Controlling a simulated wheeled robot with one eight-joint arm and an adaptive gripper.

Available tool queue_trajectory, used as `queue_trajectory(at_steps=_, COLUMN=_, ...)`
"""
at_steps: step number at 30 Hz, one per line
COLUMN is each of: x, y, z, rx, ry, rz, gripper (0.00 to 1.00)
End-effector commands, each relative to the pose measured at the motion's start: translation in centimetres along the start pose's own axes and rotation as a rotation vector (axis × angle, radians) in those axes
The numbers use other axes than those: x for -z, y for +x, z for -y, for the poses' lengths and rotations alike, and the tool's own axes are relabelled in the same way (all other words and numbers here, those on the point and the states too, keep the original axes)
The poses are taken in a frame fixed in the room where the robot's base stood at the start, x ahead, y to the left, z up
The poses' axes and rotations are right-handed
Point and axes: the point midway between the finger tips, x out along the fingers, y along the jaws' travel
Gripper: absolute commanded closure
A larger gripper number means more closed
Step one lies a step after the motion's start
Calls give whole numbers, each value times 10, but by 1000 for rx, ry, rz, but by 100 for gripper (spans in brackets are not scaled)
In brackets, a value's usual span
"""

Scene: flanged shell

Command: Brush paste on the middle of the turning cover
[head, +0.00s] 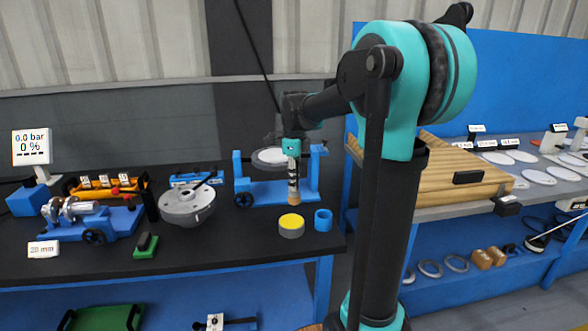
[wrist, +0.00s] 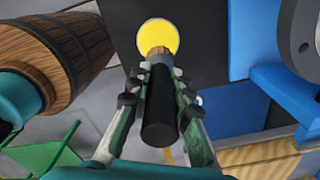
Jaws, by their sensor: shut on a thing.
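My gripper (head: 293,172) is shut on a brush and points down over the black bench. The brush (wrist: 159,112) has a black handle and a short brown tip (head: 294,199). A round pot of yellow paste (head: 291,223) stands just below the tip. In the wrist view the tip overlaps the lower edge of the yellow paste (wrist: 157,35); in the head view a small gap shows between them. A pale round cover (head: 270,157) sits in a blue stand (head: 256,190) with a handwheel, behind the brush. My gripper partly hides the stand.
A blue cup (head: 323,219) stands right of the paste pot. A grey flanged shell (head: 187,204) is left of the stand. A blue fixture (head: 97,225) and a green block (head: 146,246) are further left. A wooden board (head: 440,175) lies on the right bench.

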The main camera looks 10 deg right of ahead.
Motion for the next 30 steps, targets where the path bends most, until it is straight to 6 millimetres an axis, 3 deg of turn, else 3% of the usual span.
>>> queue_trajectory(at_steps=21, x=0, y=59, z=0, rx=0, ry=0, rz=0, gripper=100)
queue_trajectory(at_steps=30, x=0, y=68, z=-1, rx=0, ry=0, rz=0, gripper=100)
